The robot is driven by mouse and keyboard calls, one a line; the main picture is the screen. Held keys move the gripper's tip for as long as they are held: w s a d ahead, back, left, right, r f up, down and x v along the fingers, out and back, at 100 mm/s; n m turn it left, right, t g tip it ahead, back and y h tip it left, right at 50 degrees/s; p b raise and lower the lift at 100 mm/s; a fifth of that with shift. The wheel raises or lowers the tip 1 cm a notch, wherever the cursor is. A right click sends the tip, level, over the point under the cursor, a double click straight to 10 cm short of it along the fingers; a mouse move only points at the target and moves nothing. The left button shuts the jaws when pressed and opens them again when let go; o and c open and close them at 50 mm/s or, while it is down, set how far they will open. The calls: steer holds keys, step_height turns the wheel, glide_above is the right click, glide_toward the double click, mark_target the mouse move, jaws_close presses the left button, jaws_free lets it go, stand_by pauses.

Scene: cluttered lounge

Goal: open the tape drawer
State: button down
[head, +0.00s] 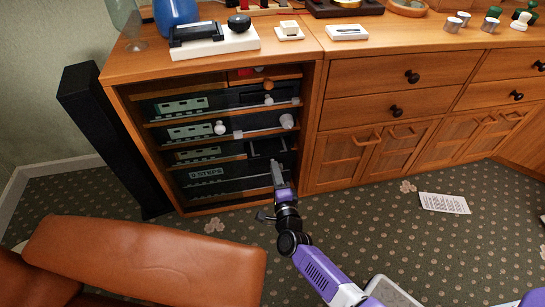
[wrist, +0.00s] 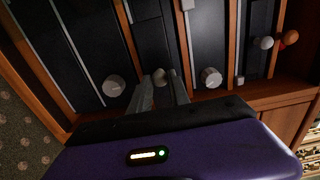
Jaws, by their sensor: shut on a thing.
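A wooden stereo cabinet (head: 316,110) holds several dark fronts on shelves. In the head view my gripper (head: 277,170) reaches the lower right of these fronts. In the wrist view my gripper (wrist: 162,88) has a small grey knob (wrist: 159,76) between its fingertips and is shut on it. The knob stands out from a narrow dark front (wrist: 148,30), which I take to be the tape drawer; no label for it is readable. In the head view a dark front (head: 266,147) shows just above the gripper, and the gripped knob is hidden. I cannot tell how far the drawer is out.
Other knobs flank the gripper in the wrist view, one at left (wrist: 113,86) and one at right (wrist: 210,77). A brown leather seat (head: 150,255) stands in front of the cabinet at left. A black speaker (head: 105,130) stands beside the cabinet. A paper (head: 444,203) lies on the carpet.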

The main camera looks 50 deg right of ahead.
steer(key=shift+s+a, duration=0.4)
steer(key=shift+s, duration=0.1)
steer(key=c, duration=1.2)
jaws_free()
steer(key=shift+c, duration=0.2)
steer(key=p+v, duration=0.2)
steer(key=v, duration=0.5)
steer(key=shift+s+a, duration=0.2)
steer(key=shift+s, duration=0.1)
